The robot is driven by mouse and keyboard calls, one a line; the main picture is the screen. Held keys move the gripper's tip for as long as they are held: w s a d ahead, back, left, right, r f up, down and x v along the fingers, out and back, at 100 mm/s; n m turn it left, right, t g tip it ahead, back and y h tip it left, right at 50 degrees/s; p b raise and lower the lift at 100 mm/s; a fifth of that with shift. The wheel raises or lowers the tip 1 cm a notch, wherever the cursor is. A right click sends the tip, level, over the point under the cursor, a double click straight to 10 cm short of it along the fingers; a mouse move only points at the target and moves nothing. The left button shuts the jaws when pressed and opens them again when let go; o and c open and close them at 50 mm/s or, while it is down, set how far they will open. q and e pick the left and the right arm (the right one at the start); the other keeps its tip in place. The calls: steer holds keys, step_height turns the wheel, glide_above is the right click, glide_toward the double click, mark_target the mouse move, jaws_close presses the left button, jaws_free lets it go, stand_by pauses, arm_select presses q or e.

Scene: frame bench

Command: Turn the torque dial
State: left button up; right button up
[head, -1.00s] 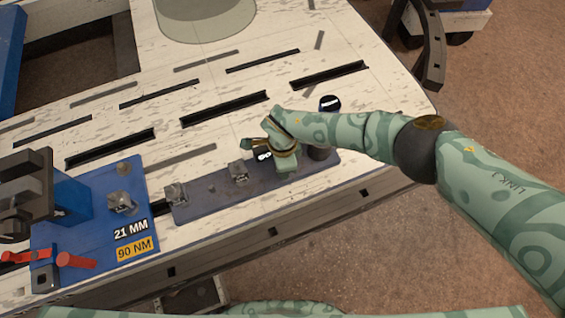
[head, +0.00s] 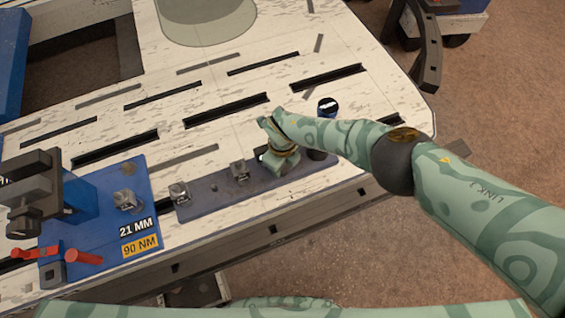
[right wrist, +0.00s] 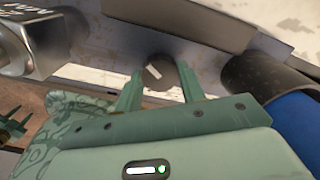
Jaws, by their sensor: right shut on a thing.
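The torque dial (right wrist: 155,72) is a small dark round knob with a pale mark on its face, seen in the right wrist view. My right gripper (right wrist: 157,82) has its two green fingers on either side of it and is shut on it. In the head view the right gripper (head: 275,165) is over the right part of a dark grey strip (head: 215,193) on the bench, and hides the dial there.
A dark, blue-bodied upright tool (head: 327,107) stands just right of the gripper. Metal sockets (head: 179,194) sit along the strip. A blue block (head: 105,215) labelled 21 MM and 90 NM is at left. The slotted bench top (head: 290,105) behind is mostly clear.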

arm_select(q)
steer(key=shift+s+r, duration=0.15)
steer(key=shift+s, duration=0.05)
arm_select(e)
steer(key=shift+m, duration=1)
arm_select(q)
steer(key=shift+w+d, duration=0.1)
steer(key=shift+w, duration=0.05)
arm_select(e)
steer(key=o, duration=1)
steer(key=shift+c, duration=0.2)
arm_select(q)
steer(key=shift+w, duration=0.1)
arm_select(e)
steer(key=shift+r, duration=0.1)
arm_select(q)
steer(key=d+r+n+t+p, duration=0.1)
steer(key=d+r+p, duration=0.2)
steer(key=r+p, duration=0.3)
steer(key=p, duration=0.3)
steer(key=shift+r+h, duration=0.15)
steer(key=shift+h, duration=0.25)
arm_select(e)
step_height(320, 180, up, 16)
